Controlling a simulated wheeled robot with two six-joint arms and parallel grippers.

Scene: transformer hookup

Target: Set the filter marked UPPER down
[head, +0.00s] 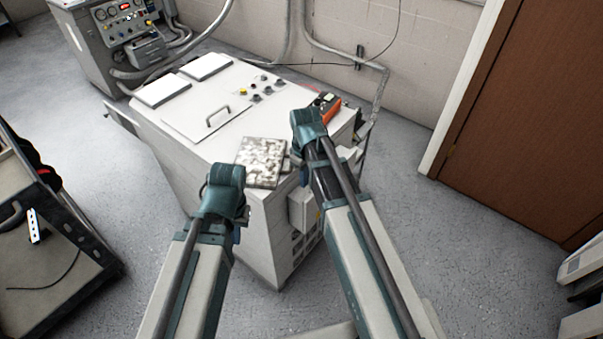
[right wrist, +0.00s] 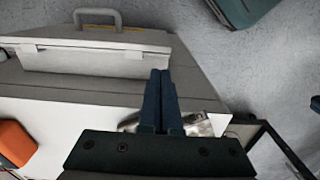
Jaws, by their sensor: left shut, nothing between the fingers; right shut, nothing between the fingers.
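A flat square panel with a mottled grey-white face, which looks like the filter (head: 262,162), lies on the near edge of the white cabinet's top in the head view. I cannot read any marking on it. My left gripper (head: 224,178) is just left of the panel, shut and empty. My right gripper (head: 309,122) is to the panel's upper right over the cabinet top, shut and empty. In the right wrist view my right gripper's fingers (right wrist: 160,78) are together, and part of the mottled panel (right wrist: 200,126) shows behind them, partly hidden.
The white cabinet (head: 180,122) has a handle, knobs and two raised lids on top. A grey control unit (head: 110,40) stands behind left, a cart (head: 60,260) at left. A brown door (head: 530,120) is at right.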

